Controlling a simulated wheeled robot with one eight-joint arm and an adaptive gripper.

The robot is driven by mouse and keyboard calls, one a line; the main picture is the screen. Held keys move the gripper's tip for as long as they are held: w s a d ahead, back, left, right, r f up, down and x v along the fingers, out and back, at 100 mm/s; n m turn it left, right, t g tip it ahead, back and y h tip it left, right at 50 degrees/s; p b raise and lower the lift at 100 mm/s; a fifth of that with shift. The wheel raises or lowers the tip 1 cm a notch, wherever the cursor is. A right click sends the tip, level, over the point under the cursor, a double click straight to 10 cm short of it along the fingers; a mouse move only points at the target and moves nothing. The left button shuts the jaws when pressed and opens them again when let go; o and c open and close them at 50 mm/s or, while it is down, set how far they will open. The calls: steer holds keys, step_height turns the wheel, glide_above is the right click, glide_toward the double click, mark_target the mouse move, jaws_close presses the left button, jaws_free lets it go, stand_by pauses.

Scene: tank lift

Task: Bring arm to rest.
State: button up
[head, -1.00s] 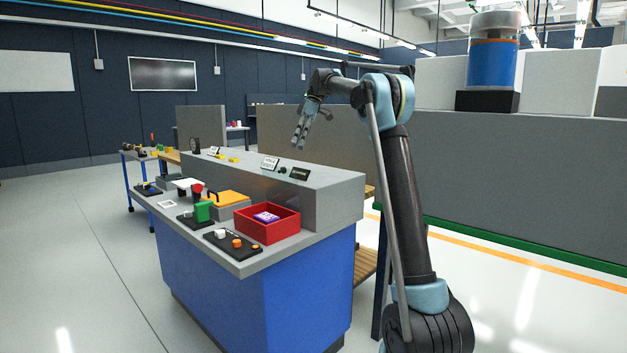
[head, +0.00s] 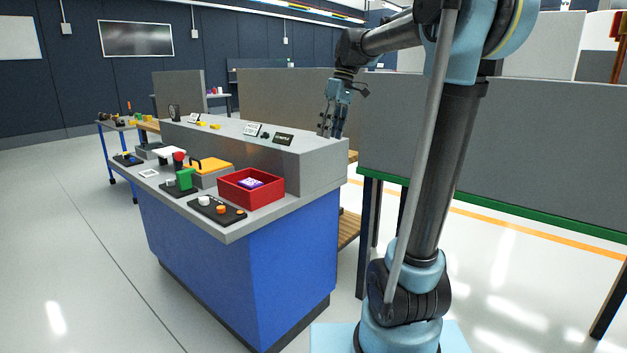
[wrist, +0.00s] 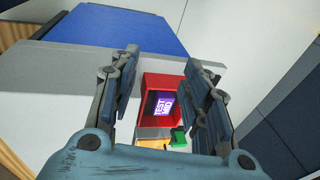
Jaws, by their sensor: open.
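My gripper (head: 332,128) hangs at the end of my arm, beside the right end of the grey raised ledge in the head view. Its fingers point down. In the wrist view my gripper (wrist: 162,88) shows two fingers spread apart with nothing between them. Past the fingertips in that view lies the red bin (wrist: 158,82) with a purple and white labelled item (wrist: 162,104) inside. In the head view the red bin (head: 236,190) stands on the bench, apart from the gripper.
The blue bench (head: 240,265) carries a black button panel (head: 217,210), a green block (head: 186,179) and a yellow-lidded box (head: 210,170). Small signs (head: 283,139) stand on the ledge. A grey partition (head: 530,160) is behind my arm. The left floor is clear.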

steer(key=s+d+f+m+t+h, duration=0.1)
steer(key=s+d+f+m, duration=0.2)
steer(key=s+f, duration=0.6)
steer(key=s+d+f+m+t, duration=0.1)
steer(key=s+d+f+m, duration=0.2)
steer(key=s+d+f, duration=0.3)
steer(key=s+d+f+m+t+h, duration=0.1)
steer(key=s+d+f+m, duration=0.2)
steer(key=s+f, duration=0.9)
step_height(320, 180, down, 2)
steer(key=shift+d+f+m+h, duration=0.1)
steer(key=shift+d+m+h, duration=0.25)
steer(key=shift+d, duration=0.4)
steer(key=shift+w+f, duration=0.15)
steer(key=shift+w, duration=0.3)
